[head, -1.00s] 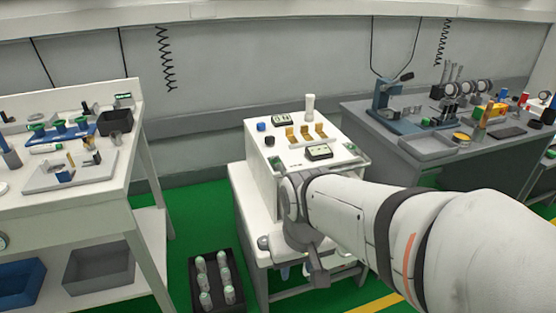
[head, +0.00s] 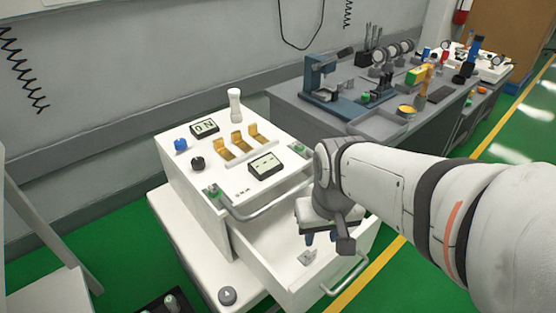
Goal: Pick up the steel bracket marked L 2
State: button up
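A small grey steel bracket (head: 308,257) lies in the open white drawer (head: 272,262) of the cart. Its marking is too small to read. My gripper (head: 322,238) points down over the drawer, a little above and to the right of the bracket. Its two blue fingertips show apart, with nothing visible between them. My wrist hides part of the drawer's right side.
The cart top (head: 228,174) holds several brass brackets (head: 238,143), two displays, knobs and a white post (head: 235,105). The drawer handle (head: 345,275) sticks out in front. A grey bench (head: 300,98) with tools stands behind. Green floor is free at right.

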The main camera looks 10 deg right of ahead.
aim_at(306, 258)
jog(key=u, duration=0.15)
jog(key=k, duration=0.85)
jog(key=z, duration=0.2)
jog(key=i, duration=0.85)
jog(key=z, duration=0.45)
jog(key=k, duration=0.9)
jog(key=u, duration=0.3)
